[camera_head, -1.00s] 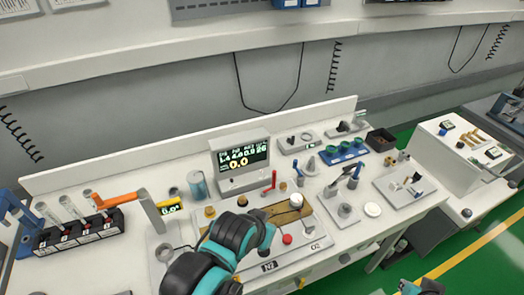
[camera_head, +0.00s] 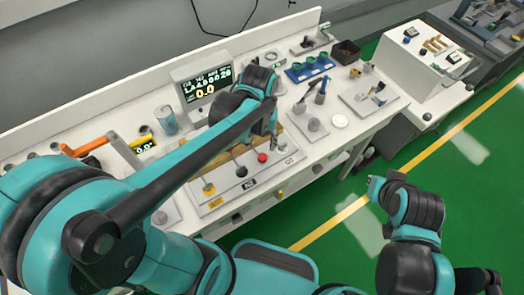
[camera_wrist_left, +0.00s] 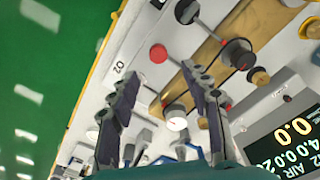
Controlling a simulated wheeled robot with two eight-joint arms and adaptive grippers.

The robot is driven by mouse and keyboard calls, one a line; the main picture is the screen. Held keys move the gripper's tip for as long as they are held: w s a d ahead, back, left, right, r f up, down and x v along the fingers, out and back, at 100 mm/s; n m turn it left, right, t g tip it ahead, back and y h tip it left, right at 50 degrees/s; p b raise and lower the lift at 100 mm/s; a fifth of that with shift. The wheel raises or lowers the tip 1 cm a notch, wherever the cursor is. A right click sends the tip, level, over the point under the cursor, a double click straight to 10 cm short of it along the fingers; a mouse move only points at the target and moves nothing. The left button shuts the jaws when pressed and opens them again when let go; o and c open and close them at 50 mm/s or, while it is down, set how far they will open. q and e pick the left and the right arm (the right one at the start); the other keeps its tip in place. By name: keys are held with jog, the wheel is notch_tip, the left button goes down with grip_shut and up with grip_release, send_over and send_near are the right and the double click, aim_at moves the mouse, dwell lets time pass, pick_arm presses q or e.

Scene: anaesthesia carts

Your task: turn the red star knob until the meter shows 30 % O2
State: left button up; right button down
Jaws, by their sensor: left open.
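The red knob (camera_head: 262,157) stands on the front of the panel beside the O2 label; its star shape is not clear. In the left wrist view it is a round red cap (camera_wrist_left: 158,53) ahead of the fingers. The meter (camera_head: 203,84) stands behind the panel with a large yellow 0.0 and a row of small digits that I cannot read surely. My left gripper (camera_head: 271,128) is over the panel, behind the red knob. Its fingers (camera_wrist_left: 166,118) are open, with a white-faced knob (camera_wrist_left: 177,123) showing between them. My right gripper (camera_head: 377,190) is over the floor; its jaws are unclear.
A glass jar (camera_head: 167,119) and an orange-handled tool (camera_head: 90,147) stand left. A blue rack (camera_head: 310,69) and a grey post fixture (camera_head: 314,123) stand right. Green floor (camera_head: 440,185) is clear at right.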

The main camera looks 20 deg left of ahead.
aim_at(262, 157)
pick_arm(q)
jog(key=shift+w+d+f+g, duration=0.2)
jog(key=shift+w+f+g, duration=0.1)
jog(key=shift+f, duration=0.2)
notch_tip(262, 157, down, 8)
jog(key=b, duration=0.3)
jog(key=shift+s+r, duration=0.1)
jog(key=shift+r, duration=0.15)
grip_shut()
